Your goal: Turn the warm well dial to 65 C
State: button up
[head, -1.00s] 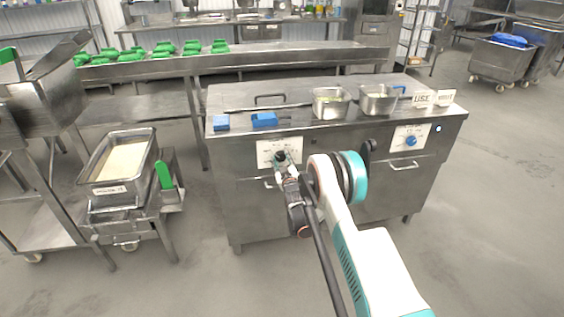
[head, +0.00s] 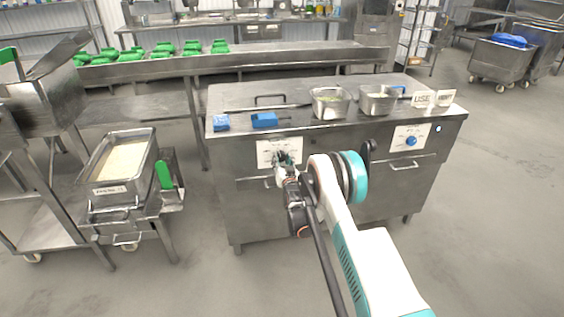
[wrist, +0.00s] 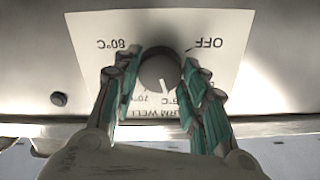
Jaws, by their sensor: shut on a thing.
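The warm well dial (wrist: 158,72) is a dark round knob on a white label plate (wrist: 85,25), which reads upside down in the wrist view. My gripper (wrist: 162,60) is shut on the dial, one green-padded finger on each side. A white pointer line on the dial points down and slightly right in that view. "80°C" shows at left and "OFF" at right; the fingers partly hide the lower numbers, so I cannot tell the exact setting. In the head view my gripper (head: 283,161) is at the left label plate (head: 264,154) on the steel counter's front.
A second plate with a blue dial (head: 411,141) is on the counter's right front. Two steel pans (head: 330,102) (head: 378,100) and blue items (head: 264,120) stand on top. A rice tray (head: 122,162) with a green-handled tool (head: 164,175) stands at left.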

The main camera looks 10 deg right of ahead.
jog(key=shift+f, duration=0.1)
dwell(0.3)
jog(key=o, duration=1.1)
jog(key=shift+s, duration=3.75)
